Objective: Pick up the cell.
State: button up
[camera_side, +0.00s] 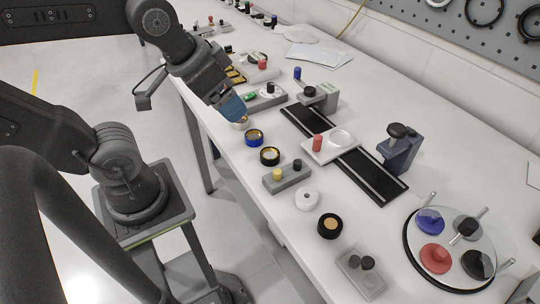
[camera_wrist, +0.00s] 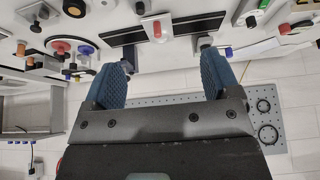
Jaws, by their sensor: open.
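No object is plainly marked as the cell, and I cannot tell which one it is. A small red cylinder (camera_side: 317,143) stands upright on a white plate (camera_side: 322,157) beside a clear round disc (camera_side: 341,138). The red cylinder also shows in the wrist view (camera_wrist: 157,29), beyond my fingers. My gripper (camera_side: 233,108) has blue fingers and hangs over the table's front edge, by a pale ring (camera_side: 240,123). In the wrist view my gripper (camera_wrist: 166,60) is open, with nothing between its fingers.
A black rail (camera_side: 370,177) runs under the white plate, with a dark clamp-like stand (camera_side: 401,148) beside it. A round tray (camera_side: 410,262) with coloured discs stands at the right. Papers (camera_side: 318,54) lie behind.

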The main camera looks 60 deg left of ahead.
jog(key=w+m, duration=0.1)
jog(key=m, duration=0.1)
jog(key=m+g, duration=0.6)
jog(key=m, duration=1.2)
send_over(270, 153)
jog(key=f, duration=1.6)
jog(key=shift+s+a, duration=0.2)
jog(key=shift+a, duration=0.15)
jog(key=shift+w+d+f, duration=0.1)
jog(key=shift+d+f, duration=0.1)
jog(key=shift+f, duration=1.2)
jog(key=shift+w+d+f, duration=0.1)
jog(key=shift+d+f, duration=0.05)
jog(key=shift+f, duration=1.2)
jog(key=c, duration=1)
jog(key=shift+c, duration=0.2)
